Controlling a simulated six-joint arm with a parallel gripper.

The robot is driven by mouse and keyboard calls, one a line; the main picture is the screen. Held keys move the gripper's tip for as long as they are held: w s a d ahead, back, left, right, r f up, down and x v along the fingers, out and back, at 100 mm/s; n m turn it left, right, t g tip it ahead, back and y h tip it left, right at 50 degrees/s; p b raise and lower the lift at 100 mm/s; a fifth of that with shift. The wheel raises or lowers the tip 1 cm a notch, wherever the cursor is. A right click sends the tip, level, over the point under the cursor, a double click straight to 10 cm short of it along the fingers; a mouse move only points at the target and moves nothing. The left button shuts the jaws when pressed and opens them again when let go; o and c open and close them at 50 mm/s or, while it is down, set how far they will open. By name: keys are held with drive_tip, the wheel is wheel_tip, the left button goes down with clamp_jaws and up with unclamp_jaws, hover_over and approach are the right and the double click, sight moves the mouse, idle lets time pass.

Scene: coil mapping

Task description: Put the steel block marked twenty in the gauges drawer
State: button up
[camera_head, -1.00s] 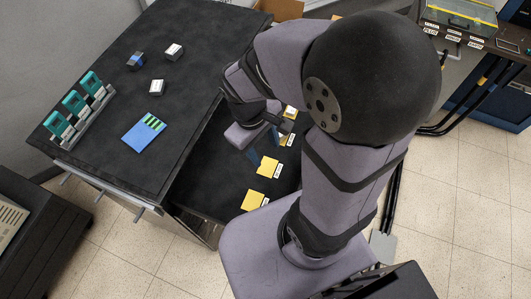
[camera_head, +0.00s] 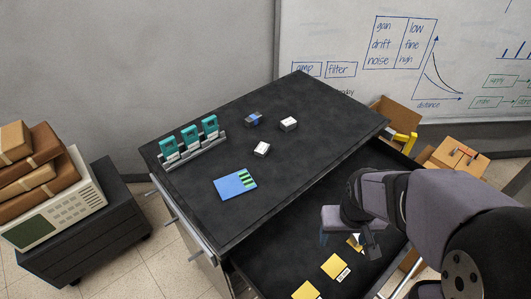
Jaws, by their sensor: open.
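Three small blocks stand on the black bench top: a dark block with a blue side (camera_head: 253,119), a pale-topped block (camera_head: 288,124) and another pale-topped block (camera_head: 262,149) nearer the front. Their markings are too small to read, so I cannot tell which is marked twenty. An open drawer (camera_head: 290,262) with a dark floor sticks out below the bench's right side. I cannot read the name gauges on it. My gripper (camera_head: 340,238) is over the drawer, right of the blocks and apart from them. Its jaws are open, and my arm hides part of the drawer.
Yellow pads (camera_head: 334,266) with small labels lie in the drawer. A rack of teal-topped units (camera_head: 190,145) and a blue card (camera_head: 235,185) with green strips are on the bench. Cardboard boxes (camera_head: 395,116) stand behind at right. A cart with brown parcels (camera_head: 30,150) is at left.

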sight(262, 148)
drive_tip(key=w+d+n+t, duration=0.1)
drive_tip(key=w+t, duration=0.2)
drive_tip(key=w, duration=0.7)
drive_tip(key=w+a+n+t+y, duration=0.1)
drive_tip(key=w+a, duration=0.2)
drive_tip(key=w, duration=0.2)
drive_tip(key=w+a+r+n+t+y+b, duration=0.1)
drive_tip(key=w+a+n+t+y, duration=0.1)
drive_tip(key=w, duration=0.3)
drive_tip(key=w+a+r+n+t+y+b, duration=0.1)
drive_tip(key=w+a+t, duration=0.1)
drive_tip(key=w+a, duration=0.2)
drive_tip(key=shift+w+a+r, duration=0.1)
drive_tip(key=shift+w+a, duration=0.15)
drive_tip(key=shift+w, duration=0.2)
drive_tip(key=a+n+y, duration=0.1)
drive_tip(key=a, duration=0.1)
drive_tip(key=a+n+y, duration=0.1)
drive_tip(key=a+y, duration=0.1)
drive_tip(key=a, duration=0.1)
drive_tip(key=a+n+y+b, duration=0.1)
drive_tip(key=a+y, duration=0.1)
drive_tip(key=a, duration=0.1)
drive_tip(key=shift+w+r+g, duration=0.2)
drive_tip(key=shift+w+g, duration=0.1)
drive_tip(key=shift+s+a+n, duration=0.1)
drive_tip(key=shift+a+n, duration=0.2)
drive_tip(key=shift+a, duration=0.05)
drive_tip(key=shift+p+x, duration=0.3)
drive_tip(key=shift+x, duration=0.7)
